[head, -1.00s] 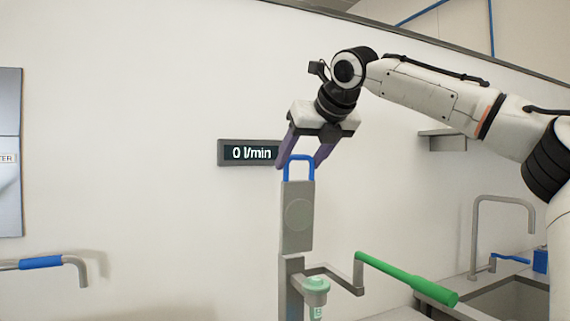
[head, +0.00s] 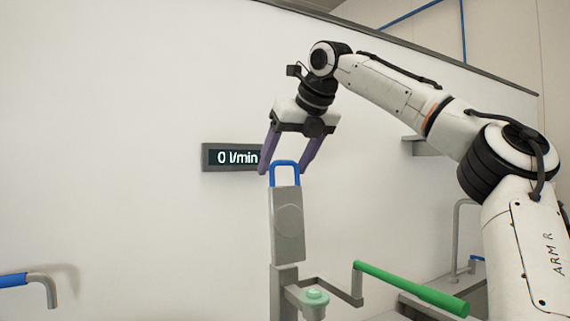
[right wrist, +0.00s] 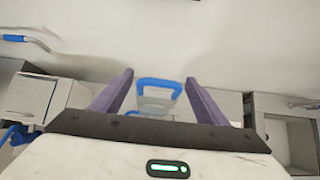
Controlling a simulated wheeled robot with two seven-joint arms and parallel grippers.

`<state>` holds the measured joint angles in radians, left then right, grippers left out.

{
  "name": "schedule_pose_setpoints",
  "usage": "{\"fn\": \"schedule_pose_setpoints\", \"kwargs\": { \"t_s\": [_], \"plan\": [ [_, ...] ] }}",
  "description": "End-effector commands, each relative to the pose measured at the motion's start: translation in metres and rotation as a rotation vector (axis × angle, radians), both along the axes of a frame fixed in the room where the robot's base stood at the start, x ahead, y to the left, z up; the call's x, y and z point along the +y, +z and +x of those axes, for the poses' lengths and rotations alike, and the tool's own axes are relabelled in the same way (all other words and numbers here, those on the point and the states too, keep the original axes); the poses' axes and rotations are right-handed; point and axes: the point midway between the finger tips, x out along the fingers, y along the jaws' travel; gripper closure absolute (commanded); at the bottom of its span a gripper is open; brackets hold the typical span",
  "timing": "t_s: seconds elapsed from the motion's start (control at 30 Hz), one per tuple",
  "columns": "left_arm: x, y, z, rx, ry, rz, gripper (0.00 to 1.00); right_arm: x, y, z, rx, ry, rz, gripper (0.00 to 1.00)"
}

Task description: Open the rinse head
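A grey upright post (head: 287,222) with a round disc on its face carries a blue loop handle (head: 284,166) on top. The post appears to be the rinse head, but no label confirms this. My right gripper (head: 283,172) points down over the handle, with one purple finger on each side. It is open; the right wrist view shows the blue handle (right wrist: 159,84) between the spread fingers (right wrist: 158,88), with gaps on both sides. My left gripper is not in view.
A wall display (head: 233,157) reads 0 l/min. A green lever (head: 412,288) on a grey bracket sticks out to the right, beside a pale green fitting (head: 315,297). A blue-gripped bar (head: 14,280) is at lower left. A grey tap (head: 456,240) stands at right.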

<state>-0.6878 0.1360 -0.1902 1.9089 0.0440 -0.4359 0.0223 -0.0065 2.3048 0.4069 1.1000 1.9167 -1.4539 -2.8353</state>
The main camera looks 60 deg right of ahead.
Motion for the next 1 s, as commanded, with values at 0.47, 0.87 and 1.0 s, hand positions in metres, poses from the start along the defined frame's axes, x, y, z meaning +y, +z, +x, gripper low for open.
{"fn": "schedule_pose_setpoints", "kwargs": {
  "t_s": [0.47,0.87,1.0],
  "plan": [
    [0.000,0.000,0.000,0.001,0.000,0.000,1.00,0.006,0.013,-0.011,-0.001,-0.003,0.001,0.31],
    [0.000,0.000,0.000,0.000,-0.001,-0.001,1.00,0.029,0.067,-0.054,-0.001,-0.002,0.000,0.31],
    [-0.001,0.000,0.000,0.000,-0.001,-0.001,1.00,0.033,0.074,-0.061,0.000,-0.003,0.002,0.31]
  ]
}}
